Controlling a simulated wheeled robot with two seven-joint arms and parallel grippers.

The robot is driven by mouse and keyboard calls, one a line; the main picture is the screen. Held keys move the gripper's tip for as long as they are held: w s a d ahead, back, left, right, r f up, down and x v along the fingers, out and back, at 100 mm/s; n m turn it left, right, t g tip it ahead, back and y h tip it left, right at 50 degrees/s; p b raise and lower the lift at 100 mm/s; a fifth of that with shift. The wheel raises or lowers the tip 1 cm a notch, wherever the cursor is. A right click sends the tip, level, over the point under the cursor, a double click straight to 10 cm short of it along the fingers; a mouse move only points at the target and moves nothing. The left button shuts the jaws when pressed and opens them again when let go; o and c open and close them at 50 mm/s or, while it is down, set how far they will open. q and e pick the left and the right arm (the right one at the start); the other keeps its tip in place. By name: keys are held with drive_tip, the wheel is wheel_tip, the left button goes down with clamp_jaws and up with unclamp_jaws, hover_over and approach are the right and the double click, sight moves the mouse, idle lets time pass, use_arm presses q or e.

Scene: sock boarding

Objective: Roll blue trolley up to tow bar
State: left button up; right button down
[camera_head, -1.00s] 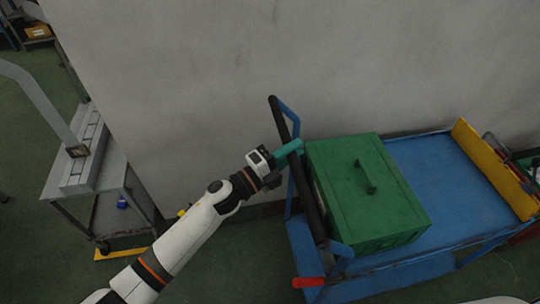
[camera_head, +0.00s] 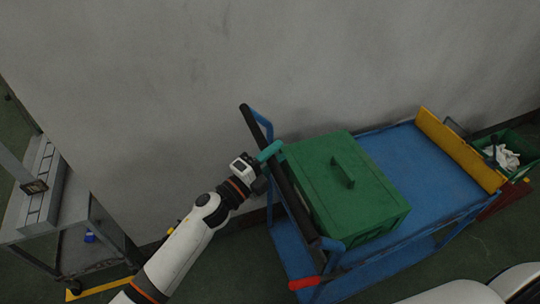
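The blue trolley (camera_head: 404,165) stands along the grey wall. Its dark push handle (camera_head: 292,200) is at the left end, with a red lever (camera_head: 304,283) near its lower end. A green lidded box (camera_head: 345,195) sits on the deck near the handle. A yellow panel (camera_head: 460,150) stands upright at the far end. My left gripper (camera_head: 269,151) has its teal fingers across the upper part of the handle and looks closed on it, though the fingers' undersides are hidden. My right gripper is out of view. I cannot make out a tow bar.
A grey cart (camera_head: 58,225) stands at the left, apart from the trolley. A green crate with white cloth (camera_head: 508,158) is beyond the yellow panel at the right. The grey wall (camera_head: 200,90) runs close behind the trolley. Green floor shows in front.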

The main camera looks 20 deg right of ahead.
use_arm(q)
drive_tip(key=shift+o, duration=0.5)
drive_tip(key=shift+w+d, duration=0.1)
drive_tip(key=shift+d, duration=0.1)
drive_tip(key=shift+a+f, duration=0.15)
drive_tip(key=shift+a, duration=0.45)
drive_tip(key=b+v, duration=0.1)
drive_tip(key=v, duration=1)
drive_tip(key=shift+s, duration=0.25)
